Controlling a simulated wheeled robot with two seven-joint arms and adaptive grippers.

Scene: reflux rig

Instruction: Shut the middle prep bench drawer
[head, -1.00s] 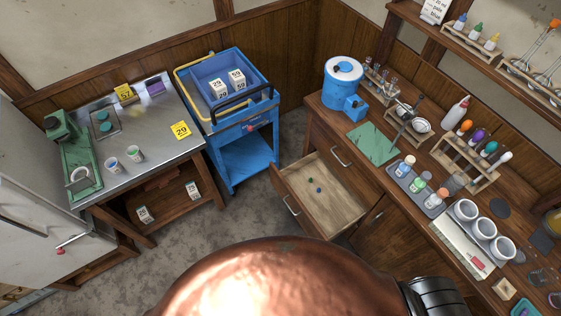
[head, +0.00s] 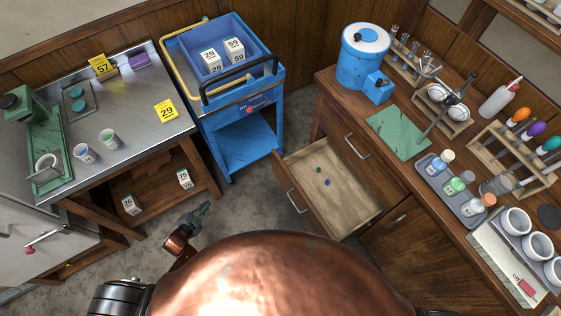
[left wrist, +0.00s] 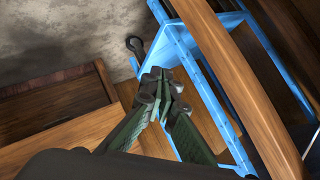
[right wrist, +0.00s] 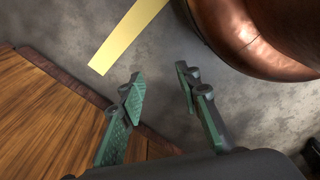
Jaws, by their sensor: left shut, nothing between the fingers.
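The prep bench (head: 372,160) stands at the right in the head view. One of its wooden drawers (head: 345,197) is pulled well out, below a shut front with a metal handle (head: 357,146). The open drawer's front carries a bar handle (head: 292,201), and a green and a blue small ball lie inside. My left gripper (head: 204,209) is left of the drawer, apart from it, over the floor. In the left wrist view its fingers (left wrist: 165,88) are together and empty. My right gripper (right wrist: 162,85) is open and empty in its wrist view, and hidden in the head view.
A blue cart (head: 245,110) with a bin stands behind the drawer's left side. A steel-topped table (head: 135,110) stands at the left. The grey floor (head: 240,205) between table and drawer is clear. Racks, cups and a blue drum (head: 362,62) crowd the bench top.

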